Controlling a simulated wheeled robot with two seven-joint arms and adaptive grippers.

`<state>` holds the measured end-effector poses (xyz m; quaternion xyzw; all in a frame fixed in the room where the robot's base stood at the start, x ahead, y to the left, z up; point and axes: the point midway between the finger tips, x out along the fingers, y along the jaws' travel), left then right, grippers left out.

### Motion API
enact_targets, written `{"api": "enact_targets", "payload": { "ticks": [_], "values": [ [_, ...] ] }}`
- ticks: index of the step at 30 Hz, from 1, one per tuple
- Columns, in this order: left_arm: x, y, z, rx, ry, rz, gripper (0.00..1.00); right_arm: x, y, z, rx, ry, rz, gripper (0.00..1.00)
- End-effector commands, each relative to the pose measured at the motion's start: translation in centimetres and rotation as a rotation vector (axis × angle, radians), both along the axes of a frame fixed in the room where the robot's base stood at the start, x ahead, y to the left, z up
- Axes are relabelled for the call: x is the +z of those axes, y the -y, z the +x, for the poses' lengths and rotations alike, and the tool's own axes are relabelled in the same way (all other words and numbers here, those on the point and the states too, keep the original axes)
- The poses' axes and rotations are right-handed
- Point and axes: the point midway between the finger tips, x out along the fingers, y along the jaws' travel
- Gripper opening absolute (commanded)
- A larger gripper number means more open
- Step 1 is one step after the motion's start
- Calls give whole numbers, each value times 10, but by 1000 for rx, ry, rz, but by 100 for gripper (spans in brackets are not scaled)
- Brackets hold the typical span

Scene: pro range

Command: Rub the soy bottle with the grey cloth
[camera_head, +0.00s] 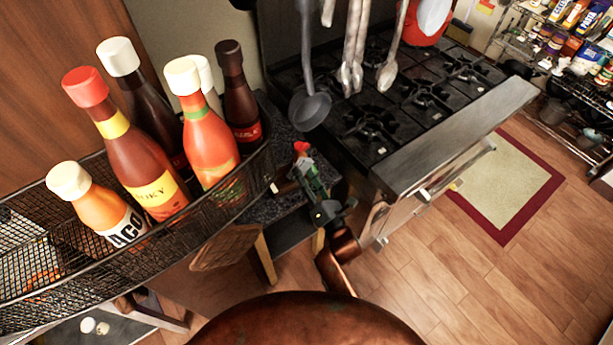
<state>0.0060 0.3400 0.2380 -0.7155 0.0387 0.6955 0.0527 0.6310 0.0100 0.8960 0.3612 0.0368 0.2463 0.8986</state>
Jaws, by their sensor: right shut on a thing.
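Several sauce bottles stand in a black wire basket (75,215) at the left. The slim dark bottle with a brown cap and red label (243,112) at its back right looks like the soy bottle, but I cannot read its label. Another dark bottle with a white cap (145,90) stands further left. My right gripper (304,172) is small in view, right of the basket and beside the dark counter. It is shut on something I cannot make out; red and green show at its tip. I cannot pick out a grey cloth. My left gripper is not in view.
A smoky-sauce bottle (135,150), an orange bottle (208,140) and a short white-capped bottle (98,208) crowd the basket. A black stove (425,95) stands right of the counter (262,208), with utensils (312,105) hanging before it. Open wooden floor (480,285) lies at lower right.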

Motion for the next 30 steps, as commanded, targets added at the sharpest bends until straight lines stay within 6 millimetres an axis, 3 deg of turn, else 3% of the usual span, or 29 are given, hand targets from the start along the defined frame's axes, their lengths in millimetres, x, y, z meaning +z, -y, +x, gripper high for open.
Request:
{"api": "enact_targets", "payload": {
  "ticks": [11,24,30],
  "values": [
    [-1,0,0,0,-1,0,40,0,-1,5,0,0,-2,23],
    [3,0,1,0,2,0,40,0,28,24,0,1,-3,23],
    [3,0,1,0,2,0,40,0,31,26,-1,0,-2,23]
  ]
}}
